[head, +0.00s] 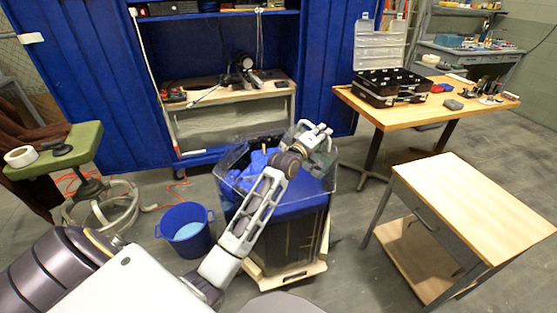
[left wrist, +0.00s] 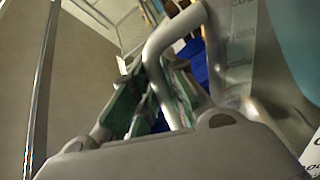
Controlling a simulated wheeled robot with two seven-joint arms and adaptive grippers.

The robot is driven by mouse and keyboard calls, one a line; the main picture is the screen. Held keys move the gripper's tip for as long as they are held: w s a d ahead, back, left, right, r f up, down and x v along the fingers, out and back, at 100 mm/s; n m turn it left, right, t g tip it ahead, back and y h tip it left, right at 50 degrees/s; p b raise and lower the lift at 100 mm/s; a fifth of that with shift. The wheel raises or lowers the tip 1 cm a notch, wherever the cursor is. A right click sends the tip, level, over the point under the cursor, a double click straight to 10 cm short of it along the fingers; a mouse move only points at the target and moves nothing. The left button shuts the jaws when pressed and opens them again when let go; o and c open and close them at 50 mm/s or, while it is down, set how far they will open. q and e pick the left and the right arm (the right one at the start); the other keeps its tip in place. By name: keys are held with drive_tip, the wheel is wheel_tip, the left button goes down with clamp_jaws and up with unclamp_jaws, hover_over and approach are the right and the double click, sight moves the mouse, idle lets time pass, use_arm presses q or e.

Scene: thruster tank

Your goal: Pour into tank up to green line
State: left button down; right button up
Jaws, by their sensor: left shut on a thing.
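The tank (head: 296,232) is a clear-walled box holding blue material, on a wooden dolly in the middle of the head view. My left arm reaches over it from the front. My left gripper (head: 318,140) is above the tank's far right part. In the left wrist view the gripper (left wrist: 165,105) is shut on the grey handle of a jug (left wrist: 242,45) with printed number marks that appear upside down. The jug is hard to make out in the head view. I cannot make out its contents, any flow, or a green line. My right gripper is out of view.
A blue bucket (head: 186,232) with pale blue contents stands on the floor left of the tank. A wooden side table (head: 470,205) stands to the right. A workbench (head: 225,95) is behind the tank, and a green stool (head: 62,150) is at the left.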

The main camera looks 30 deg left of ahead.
use_arm(q)
drive_tip(key=shift+a+r, duration=0.1)
drive_tip(key=shift+a, duration=0.1)
drive_tip(key=shift+a, duration=0.1)
drive_tip(key=shift+a, duration=0.1)
drive_tip(key=shift+w+a+n, duration=0.1)
drive_tip(key=shift+a+n, duration=0.25)
drive_tip(key=shift+n, duration=0.05)
idle(0.4)
drive_tip(key=shift+a+f, duration=0.25)
drive_tip(key=shift+a, duration=0.35)
idle(0.4)
drive_tip(key=shift+d, duration=0.15)
idle(0.4)
